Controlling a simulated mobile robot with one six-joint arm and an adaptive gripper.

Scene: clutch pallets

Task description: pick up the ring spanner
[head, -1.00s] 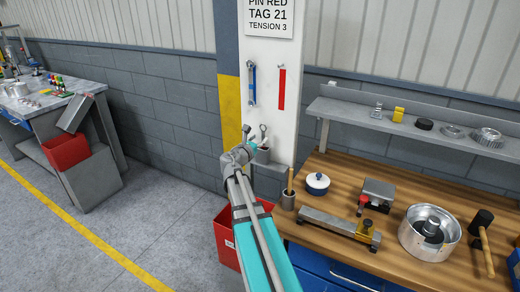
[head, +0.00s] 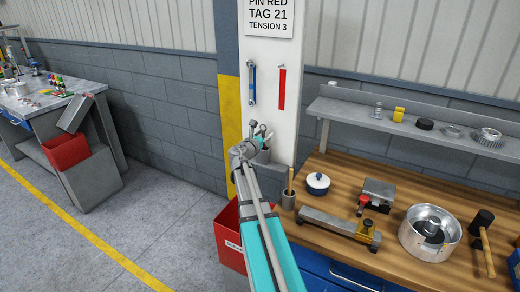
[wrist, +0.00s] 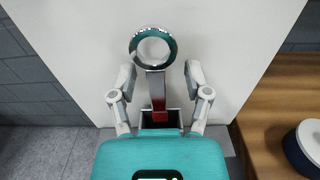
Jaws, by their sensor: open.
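The ring spanner (wrist: 155,88) stands upright in a small grey holder (wrist: 160,119) against a white pillar. Its shiny ring end is at the top in the wrist view, and a red part shows low on its shank. My gripper (wrist: 159,74) is open, with one finger on each side of the shank just below the ring. I see a gap on both sides; depth is hard to judge. In the head view my gripper (head: 260,138) is at the holder and partly hides the spanner and the holder.
The white pillar (head: 271,60) is close behind, with a blue tool (head: 253,84) and a red strip (head: 282,89) hanging above. A red bin (head: 229,235) stands below.

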